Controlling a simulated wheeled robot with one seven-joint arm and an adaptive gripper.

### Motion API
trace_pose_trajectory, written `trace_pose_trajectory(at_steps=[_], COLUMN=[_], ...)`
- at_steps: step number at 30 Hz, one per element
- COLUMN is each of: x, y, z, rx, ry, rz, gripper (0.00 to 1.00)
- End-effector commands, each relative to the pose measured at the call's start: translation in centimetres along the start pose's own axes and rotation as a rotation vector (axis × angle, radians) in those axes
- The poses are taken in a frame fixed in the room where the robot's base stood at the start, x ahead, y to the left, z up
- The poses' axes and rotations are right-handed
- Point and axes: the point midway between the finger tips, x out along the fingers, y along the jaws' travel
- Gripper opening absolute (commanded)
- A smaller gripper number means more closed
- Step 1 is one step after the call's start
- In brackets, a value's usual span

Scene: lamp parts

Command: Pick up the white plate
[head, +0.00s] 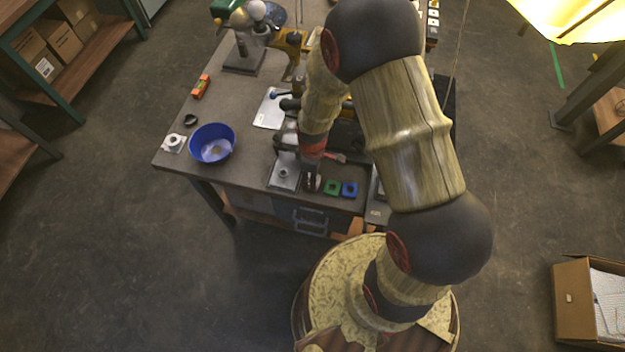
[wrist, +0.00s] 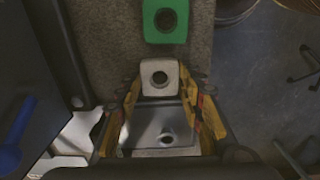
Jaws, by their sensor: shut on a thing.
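The white plate (wrist: 160,77) is a small square piece with a round dark hole, seen in the wrist view between my fingertips. My gripper (wrist: 161,88) is shut on it, with one yellow-and-black finger at each side. In the head view my gripper (head: 312,182) is low over the table's front edge, and the plate is hidden there. I cannot tell whether the plate is clear of the table.
A green holed plate (head: 332,187) and a blue one (head: 349,189) lie just right of my gripper. A metal base (head: 284,177) stands left. A blue bowl (head: 226,133) and white square piece (head: 167,148) are farther left on the table (head: 205,108).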

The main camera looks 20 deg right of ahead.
Motion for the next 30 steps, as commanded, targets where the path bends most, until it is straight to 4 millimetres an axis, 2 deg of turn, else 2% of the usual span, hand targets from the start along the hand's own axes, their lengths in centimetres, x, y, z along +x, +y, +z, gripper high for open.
trace_pose_trajectory(at_steps=[6, 17, 23, 30], x=[0.0, -0.7, -3.2, -7.9], y=[0.0, 0.1, 0.1, -3.6], z=[0.0, 0.0, -0.1, 1.1], rx=[0.0, 0.0, 0.0, -0.002], ry=[0.0, 0.001, 0.003, 0.003], rz=[0.0, 0.002, 0.003, 0.003], gripper=[0.14, 0.14, 0.14, 0.14])
